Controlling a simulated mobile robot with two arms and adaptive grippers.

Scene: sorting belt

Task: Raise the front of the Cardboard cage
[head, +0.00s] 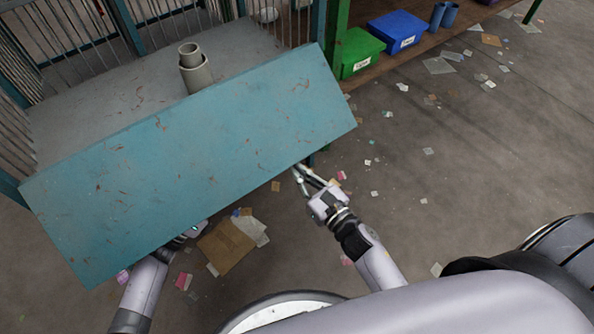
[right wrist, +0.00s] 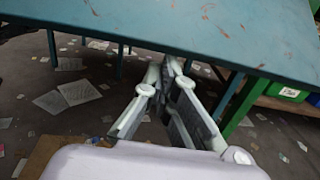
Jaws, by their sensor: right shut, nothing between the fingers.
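The cage's front is a scuffed teal panel (head: 200,150), tilted across the middle of the head view. It also spans the top of the right wrist view (right wrist: 200,25). Behind it are the cage's grey floor (head: 110,115) and barred sides (head: 290,22). My right gripper (head: 299,171) is shut and empty at the panel's lower right edge; in the right wrist view its fingertips (right wrist: 170,64) are just below that edge, and contact cannot be told. My left arm reaches under the panel's lower left edge; its fingers are hidden by the panel.
Grey pipe pieces (head: 195,72) stand on the cage floor. A green bin (head: 358,53) and a blue bin (head: 398,33) sit on a shelf at the back right. Flat cardboard (head: 227,248) and scraps litter the floor. The floor to the right is mostly open.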

